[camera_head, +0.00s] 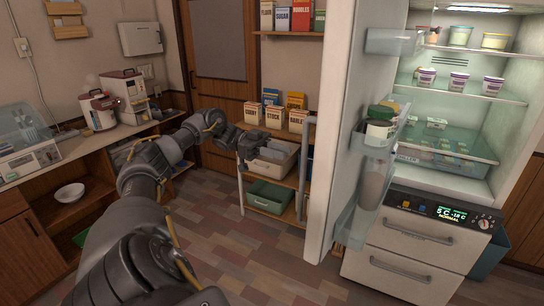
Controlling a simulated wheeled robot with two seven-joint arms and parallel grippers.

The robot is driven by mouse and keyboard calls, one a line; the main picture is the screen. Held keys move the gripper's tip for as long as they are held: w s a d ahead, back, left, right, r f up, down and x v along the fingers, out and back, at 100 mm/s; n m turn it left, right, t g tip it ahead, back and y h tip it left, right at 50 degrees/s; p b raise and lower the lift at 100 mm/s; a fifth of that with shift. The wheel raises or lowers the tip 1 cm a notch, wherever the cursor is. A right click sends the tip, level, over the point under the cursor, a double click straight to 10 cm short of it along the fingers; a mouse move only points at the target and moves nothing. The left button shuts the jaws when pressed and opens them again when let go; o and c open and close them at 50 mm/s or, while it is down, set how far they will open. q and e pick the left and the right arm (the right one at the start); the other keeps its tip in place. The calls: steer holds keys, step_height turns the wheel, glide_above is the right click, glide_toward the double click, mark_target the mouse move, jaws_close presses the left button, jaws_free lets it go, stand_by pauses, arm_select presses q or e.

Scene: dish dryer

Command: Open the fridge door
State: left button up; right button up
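The white fridge door (337,120) stands wide open, swung toward me, with its inner side and door shelves facing right. The fridge interior (455,90) is lit and exposed, with tubs on glass shelves and a clear drawer. My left arm reaches in from the lower left. My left gripper (252,146) is to the left of the door's near edge, apart from it, in front of a shelf rack. It is small and dark, so I cannot tell whether its fingers are open. My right gripper is out of view.
A shelf rack with boxes (273,117), a beige bin (272,161) and a green bin (269,196) stands left of the door. A wooden counter (75,145) with appliances runs along the left. The tiled floor (250,255) between is clear.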

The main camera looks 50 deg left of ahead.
arm_select(q)
steer(key=shift+b+v, duration=0.3)
steer(key=shift+v, duration=1)
